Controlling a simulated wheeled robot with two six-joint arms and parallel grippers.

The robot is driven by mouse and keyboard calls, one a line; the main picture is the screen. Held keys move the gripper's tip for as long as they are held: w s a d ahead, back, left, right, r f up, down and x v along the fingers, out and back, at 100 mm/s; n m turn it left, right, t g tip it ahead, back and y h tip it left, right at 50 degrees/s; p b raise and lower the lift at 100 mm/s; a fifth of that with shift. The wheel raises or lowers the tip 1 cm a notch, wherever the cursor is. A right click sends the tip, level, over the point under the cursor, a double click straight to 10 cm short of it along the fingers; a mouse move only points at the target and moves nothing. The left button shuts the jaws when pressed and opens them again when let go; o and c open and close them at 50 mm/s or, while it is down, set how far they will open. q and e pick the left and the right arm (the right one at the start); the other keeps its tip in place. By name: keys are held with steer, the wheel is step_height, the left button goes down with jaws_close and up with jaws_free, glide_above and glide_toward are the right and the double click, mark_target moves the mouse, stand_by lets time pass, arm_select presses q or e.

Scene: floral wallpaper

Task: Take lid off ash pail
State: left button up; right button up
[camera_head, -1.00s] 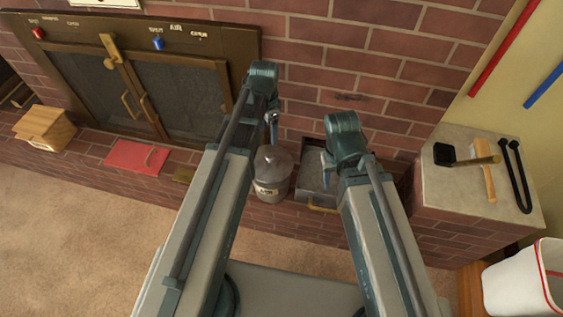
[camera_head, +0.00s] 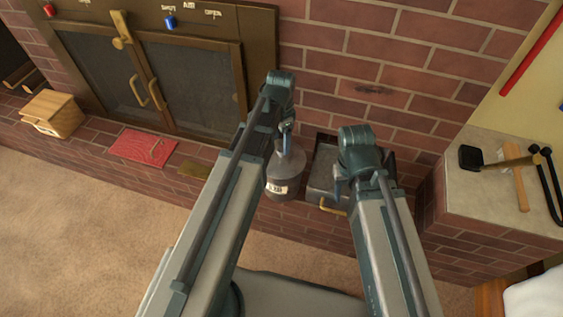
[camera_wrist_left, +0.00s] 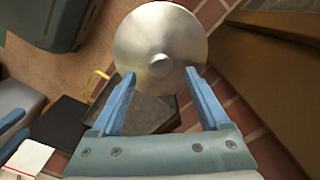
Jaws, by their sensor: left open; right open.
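The ash pail (camera_head: 284,188) is a grey metal bucket with a pale label, standing on the brick hearth. Its round grey lid (camera_head: 291,161) is on top. In the left wrist view the lid (camera_wrist_left: 160,30) is a shiny disc with a small round knob (camera_wrist_left: 159,66) at its centre. My left gripper (camera_wrist_left: 161,76) is open, with its fingertips to either side of the knob; I cannot tell whether they touch the lid. In the head view, my left gripper (camera_head: 287,138) is above the pail. My right gripper (camera_head: 341,187) is open, partly hidden by its arm, over the metal tray.
A dark metal tray (camera_head: 321,172) with a brass handle stands close right of the pail. The stove (camera_head: 195,85) has glass doors behind left. A brick ledge (camera_head: 480,205) with tools stands right.

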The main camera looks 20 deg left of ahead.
mark_target(282, 149)
arm_select(q)
step_height(282, 149, down, 5)
steer(key=b, duration=0.5)
steer(key=shift+f, duration=0.15)
jaws_close()
